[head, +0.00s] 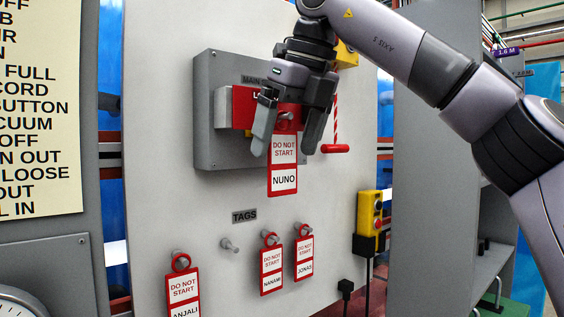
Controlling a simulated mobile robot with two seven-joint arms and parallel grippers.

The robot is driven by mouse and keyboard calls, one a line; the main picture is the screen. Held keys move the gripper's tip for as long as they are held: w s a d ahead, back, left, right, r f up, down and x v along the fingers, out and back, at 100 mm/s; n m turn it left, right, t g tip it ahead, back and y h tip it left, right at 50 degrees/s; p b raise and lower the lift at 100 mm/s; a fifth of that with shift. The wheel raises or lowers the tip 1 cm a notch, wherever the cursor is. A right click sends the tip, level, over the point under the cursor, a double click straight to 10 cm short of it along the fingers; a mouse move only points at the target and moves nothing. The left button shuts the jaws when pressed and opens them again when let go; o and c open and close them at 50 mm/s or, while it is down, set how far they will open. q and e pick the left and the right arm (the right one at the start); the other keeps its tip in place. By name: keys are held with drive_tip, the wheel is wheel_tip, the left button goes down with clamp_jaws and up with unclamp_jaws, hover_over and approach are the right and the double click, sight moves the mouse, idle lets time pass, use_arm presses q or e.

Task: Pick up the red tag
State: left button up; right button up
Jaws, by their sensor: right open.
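A red-bordered tag (283,170) reading "DO NOT START" and "NUNO" hangs upright in front of the grey switch box (228,145). My right gripper (284,148) reaches down from above in front of the box. Its two fingers are apart, one on each side of the tag's upper part. I cannot tell whether either finger touches the tag. The gripper hides part of the box's red block (240,107) and its label. My left gripper is not in view.
Red tags for Anjali (183,292), Nanami (271,268) and Jonas (304,256) hang on pegs below, beside a bare peg (229,245). A yellow pendant (369,213) and a red pull handle (335,149) are at the right.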

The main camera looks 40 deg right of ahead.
drive_tip(key=shift+x, duration=0.9)
drive_tip(key=c, duration=1.1)
drive_tip(key=shift+c, duration=0.2)
drive_tip(key=shift+r, duration=0.2)
drive_tip(key=shift+r, duration=0.15)
drive_tip(key=s+d+b, duration=0.1)
drive_tip(key=s, duration=1.7)
drive_tip(key=shift+d, duration=0.2)
